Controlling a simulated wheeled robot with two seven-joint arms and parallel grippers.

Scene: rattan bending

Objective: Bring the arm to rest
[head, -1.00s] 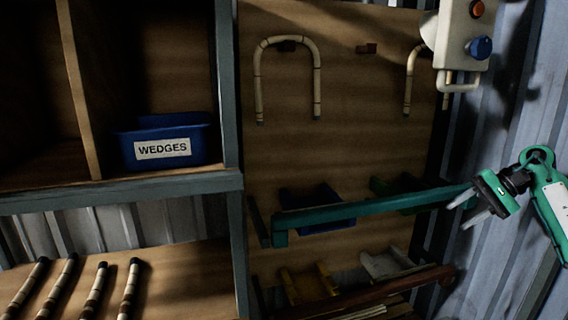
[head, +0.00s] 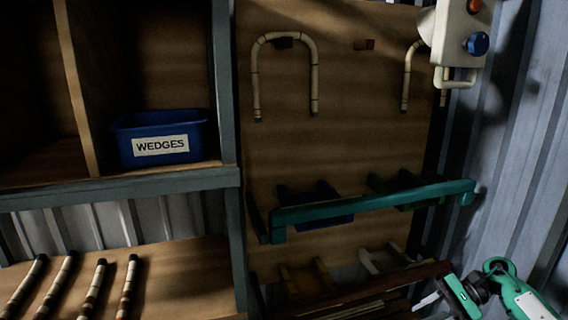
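My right arm comes in from the right edge, and its green and black gripper (head: 437,306) is low at the lower right in the head view. Its pale fingers look apart with nothing between them, though the lower one is near the bottom edge of the picture. The gripper is close to the right end of the brown lower rail (head: 388,287) of the rack; I cannot tell whether they touch. My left gripper is not in view.
A teal rail (head: 370,208) crosses the wooden panel above my gripper. Bent rattan hoops (head: 256,85) hang higher up, by a control box (head: 463,35). A blue WEDGES bin (head: 190,127) sits on the left shelf; several rattan rods (head: 92,290) lie below.

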